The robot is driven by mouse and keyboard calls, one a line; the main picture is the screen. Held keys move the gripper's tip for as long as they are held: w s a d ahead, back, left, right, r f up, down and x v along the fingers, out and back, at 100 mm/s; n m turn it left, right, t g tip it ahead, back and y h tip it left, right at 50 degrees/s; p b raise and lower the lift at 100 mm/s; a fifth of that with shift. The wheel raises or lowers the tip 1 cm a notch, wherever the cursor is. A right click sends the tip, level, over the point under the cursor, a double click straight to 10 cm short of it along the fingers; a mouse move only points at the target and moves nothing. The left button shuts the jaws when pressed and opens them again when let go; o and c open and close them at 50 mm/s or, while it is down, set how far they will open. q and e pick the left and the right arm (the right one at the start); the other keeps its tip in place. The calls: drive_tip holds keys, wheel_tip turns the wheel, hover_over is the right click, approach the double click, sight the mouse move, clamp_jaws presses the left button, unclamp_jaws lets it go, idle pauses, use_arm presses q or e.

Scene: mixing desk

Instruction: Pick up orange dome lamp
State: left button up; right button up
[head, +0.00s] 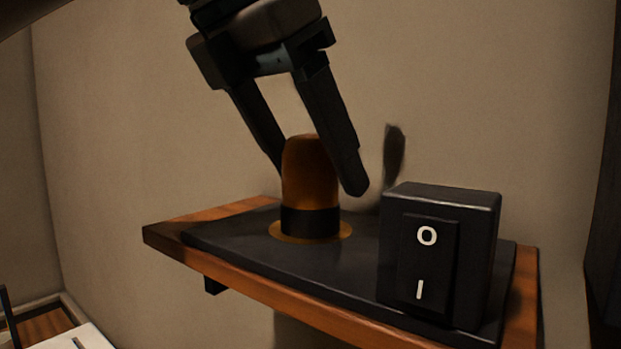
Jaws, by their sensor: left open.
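The orange dome lamp (310,172) stands upright on a black mat on a wooden shelf. It has a rounded orange top, a black band and a flat orange base ring. My left gripper (320,178) reaches down from above, open, with one finger at the lamp's left side, partly hidden behind it, and the other at its upper right. I cannot tell whether the fingers touch the lamp. My right gripper is not in view.
A black box with a rocker switch (428,262) marked O and I stands right of the lamp on the black mat (235,243). The wooden shelf (165,232) is against a beige wall (120,130). A white object (75,338) shows at the lower left.

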use_arm(q)
drive_tip(key=shift+c, duration=0.6)
drive_tip(key=c, duration=1.2)
drive_tip(key=shift+o, duration=0.2)
drive_tip(key=shift+r, duration=0.15)
drive_tip(key=shift+r+b, duration=0.55)
drive_tip(key=shift+r, duration=0.2)
wheel_tip(320, 180, up, 2)
drive_tip(key=shift+r+b, duration=0.1)
drive_tip(key=shift+b, duration=0.35)
drive_tip(key=s+d+r+b, duration=0.3)
drive_tip(key=s+d+r, duration=0.4)
drive_tip(key=s+d, duration=0.1)
drive_tip(key=shift+d, duration=0.2)
